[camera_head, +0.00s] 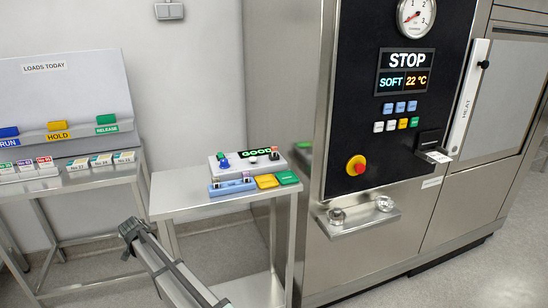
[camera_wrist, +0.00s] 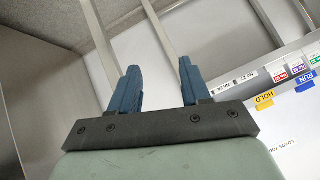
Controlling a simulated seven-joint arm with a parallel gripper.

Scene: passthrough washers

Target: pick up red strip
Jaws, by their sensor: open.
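A small strip with a red label (camera_head: 44,161) stands at the right end of a short row on the left bench, below the sloped board. I take it as the red strip. A red-labelled strip (camera_wrist: 280,76) also shows at the right in the wrist view, beside purple- and green-labelled ones. My gripper (camera_wrist: 161,75) is open, with its two blue fingers apart and nothing between them. The strip lies to the right of the fingers in that view, well apart from them. I cannot make out the gripper's fingers in the head view.
The sloped board (camera_head: 70,90) carries blue, yellow and green tabs. Other labelled strips (camera_head: 101,160) stand to the right on the bench (camera_head: 75,182). A side table (camera_head: 180,205) holds a control box (camera_head: 246,160). The steel machine (camera_head: 385,245) fills the right side.

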